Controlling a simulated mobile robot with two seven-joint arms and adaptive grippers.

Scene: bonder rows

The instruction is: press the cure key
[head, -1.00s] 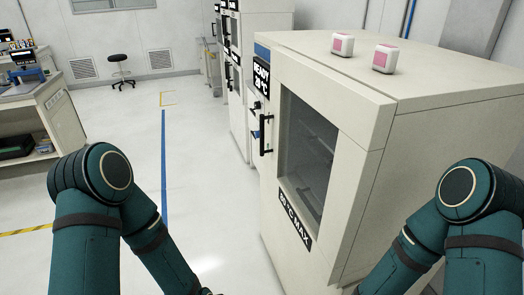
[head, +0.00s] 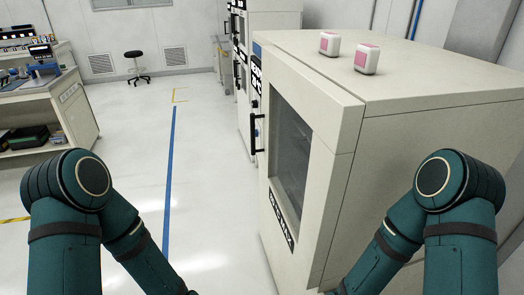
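A large cream oven cabinet (head: 408,142) stands at the right, close to me. Its door has a dark window (head: 288,150) and a black handle (head: 254,135). A black display (head: 256,78) sits at the upper left of its front, seen at a steep angle and not readable now. Small controls are partly visible near the handle. I cannot make out which one is the cure key. My two arms show as teal links at the lower left and lower right. Both grippers are below the frame, out of view.
Two small white boxes with pink faces (head: 330,43) stand on the oven top. More cabinets (head: 270,28) stand behind it. A workbench (head: 50,115) is at the left, and a black stool (head: 134,62) by the back wall. The floor along the blue line (head: 170,180) is clear.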

